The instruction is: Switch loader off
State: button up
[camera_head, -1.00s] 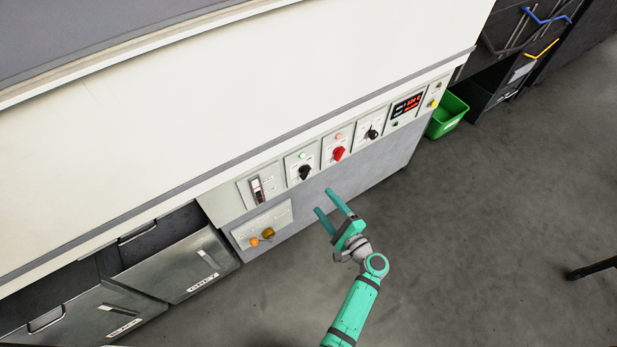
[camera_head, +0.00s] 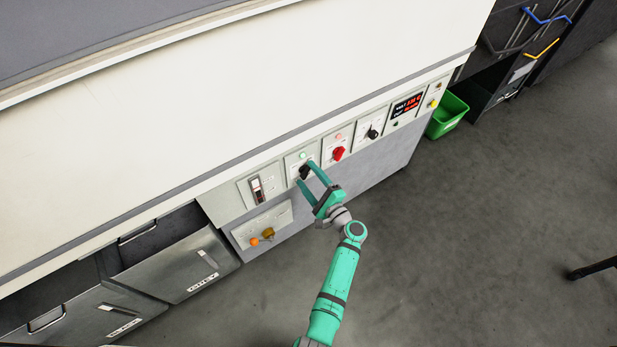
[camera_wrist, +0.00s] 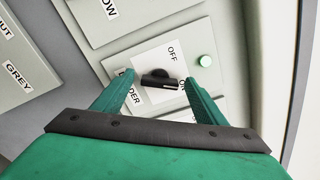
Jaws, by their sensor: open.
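The loader switch is a black rotary knob (camera_wrist: 158,79) on a white plate with OFF and ON printed beside it. In the wrist view its bar lies roughly across the picture, and its pale-marked end points toward ON. A green lamp (camera_wrist: 205,61) beside it looks lit. The LOADER label is partly hidden by a finger. My gripper (camera_head: 307,175) is open at the panel, with one finger on each side of the knob (camera_head: 304,170). I cannot tell whether either finger touches it.
To the right on the panel are a red knob (camera_head: 339,153), another black knob (camera_head: 373,133) and a red-lit display (camera_head: 406,105). A green bin (camera_head: 447,115) stands at right. The floor in front is clear.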

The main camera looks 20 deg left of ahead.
jog(key=shift+a, duration=0.1)
jog(key=c, duration=1.1)
jog(key=shift+o, duration=0.2)
jog(key=shift+n, duration=0.3)
jog(key=n, duration=0.5)
jog(key=shift+f, duration=0.15)
jog(key=n, duration=0.6)
jog(key=shift+f, duration=0.1)
jog(key=shift+n, duration=0.3)
jog(key=o, duration=1.1)
jog(key=shift+c, duration=0.2)
